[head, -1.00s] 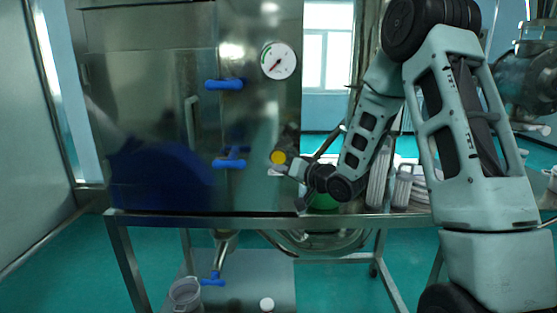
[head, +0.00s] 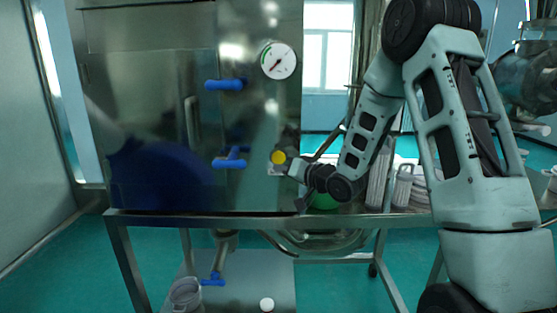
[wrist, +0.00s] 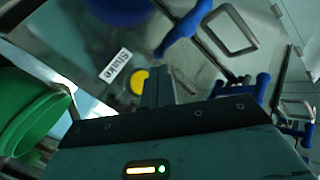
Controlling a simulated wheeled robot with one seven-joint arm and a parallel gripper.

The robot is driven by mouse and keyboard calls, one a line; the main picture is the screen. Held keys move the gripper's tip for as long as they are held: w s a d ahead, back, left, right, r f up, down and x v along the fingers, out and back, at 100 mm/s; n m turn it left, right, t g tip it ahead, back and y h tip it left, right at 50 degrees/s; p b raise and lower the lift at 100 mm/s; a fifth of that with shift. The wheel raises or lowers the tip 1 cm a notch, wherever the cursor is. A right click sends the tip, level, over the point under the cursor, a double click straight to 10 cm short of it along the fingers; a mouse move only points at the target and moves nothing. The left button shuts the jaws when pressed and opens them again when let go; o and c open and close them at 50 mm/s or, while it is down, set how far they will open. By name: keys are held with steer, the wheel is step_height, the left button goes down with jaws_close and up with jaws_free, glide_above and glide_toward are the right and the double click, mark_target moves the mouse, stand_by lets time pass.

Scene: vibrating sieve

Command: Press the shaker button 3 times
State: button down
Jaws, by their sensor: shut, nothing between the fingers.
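The yellow round button (head: 278,158) is on the right part of the steel cabinet's front. My gripper (head: 284,169) is just below and right of the button in the head view. In the wrist view the shut fingers (wrist: 158,74) point at the panel close to the right of the button and cover a little of its edge. The fingers are empty. I cannot tell whether they touch the button or panel.
Blue handles (head: 225,84) and (head: 230,158) stick out of the cabinet front. A round gauge (head: 278,61) is above the button. A steel table edge (head: 180,217) runs below. A green container (wrist: 25,110) is at left in the wrist view.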

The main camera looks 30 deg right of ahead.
mark_target(282, 162)
stand_by(0.4)
steer(key=s+a+p, duration=0.1)
steer(key=p, duration=0.4)
steer(key=s+a+p, duration=0.1)
steer(key=s+p, duration=0.1)
steer(key=p, duration=0.3)
steer(key=shift+s+a, duration=0.1)
steer(key=shift+w+d, duration=0.8)
steer(key=shift+w, duration=0.4)
steer(key=shift+w+d, duration=0.85)
steer(key=shift+w, duration=0.4)
steer(key=shift+w+d, duration=0.8)
steer(key=shift+w, duration=0.4)
steer(key=shift+w+d, duration=0.2)
steer(key=shift+w, duration=0.15)
